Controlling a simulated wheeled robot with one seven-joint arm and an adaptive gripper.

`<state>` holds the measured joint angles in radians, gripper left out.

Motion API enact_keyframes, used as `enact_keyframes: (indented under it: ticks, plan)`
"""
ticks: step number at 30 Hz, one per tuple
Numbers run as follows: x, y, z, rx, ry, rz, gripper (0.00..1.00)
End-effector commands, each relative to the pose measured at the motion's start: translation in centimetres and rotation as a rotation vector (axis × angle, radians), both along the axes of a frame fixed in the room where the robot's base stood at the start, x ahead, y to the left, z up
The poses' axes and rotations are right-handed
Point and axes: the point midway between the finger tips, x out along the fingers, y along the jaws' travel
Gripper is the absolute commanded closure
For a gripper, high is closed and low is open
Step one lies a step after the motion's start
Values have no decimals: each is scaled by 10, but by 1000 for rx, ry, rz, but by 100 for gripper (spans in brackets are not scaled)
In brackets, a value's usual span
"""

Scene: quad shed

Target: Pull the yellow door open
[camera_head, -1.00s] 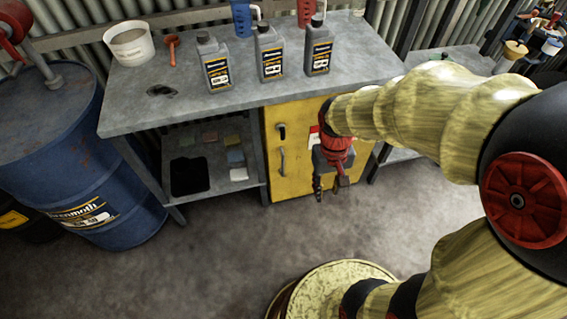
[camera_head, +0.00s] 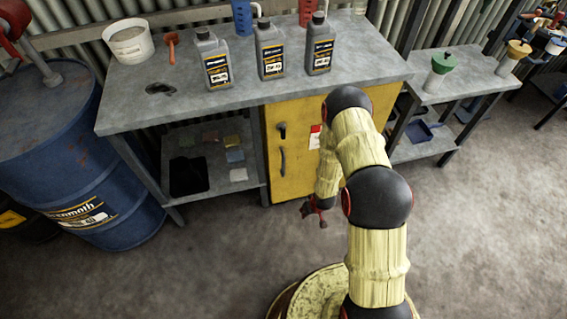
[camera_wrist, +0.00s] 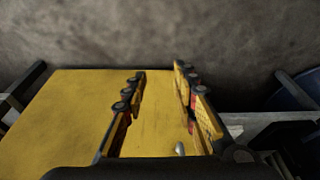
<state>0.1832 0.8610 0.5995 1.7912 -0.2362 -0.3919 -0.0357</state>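The yellow door (camera_head: 296,178) is on the cabinet under the workbench and looks shut. It has an upright dark handle (camera_head: 283,160) with a small dark fitting (camera_head: 281,130) above it. My gripper (camera_head: 314,214) is low in front of the door, to the right of and below the handle, apart from it. In the wrist view my gripper (camera_wrist: 160,72) has its fingers spread with nothing between them, over the yellow door face (camera_wrist: 75,115). A small pale metal piece (camera_wrist: 180,148) shows near the right finger's base; I cannot tell if it is the handle.
The grey workbench (camera_head: 130,112) carries several bottles and a white bucket (camera_head: 129,42). A blue barrel (camera_head: 105,165) stands at its left. A lower bench (camera_head: 470,88) is at the right. The floor (camera_head: 235,240) before the door is clear apart from my own body.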

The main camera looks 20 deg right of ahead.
Motion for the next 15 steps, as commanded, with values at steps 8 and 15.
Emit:
enact_keyframes:
  ticks: [8, 15]
  plan:
    - [32, 31, -70, 84, -405, 48, 72]
    - [109, 46, 7, 139, -904, 83, 72]
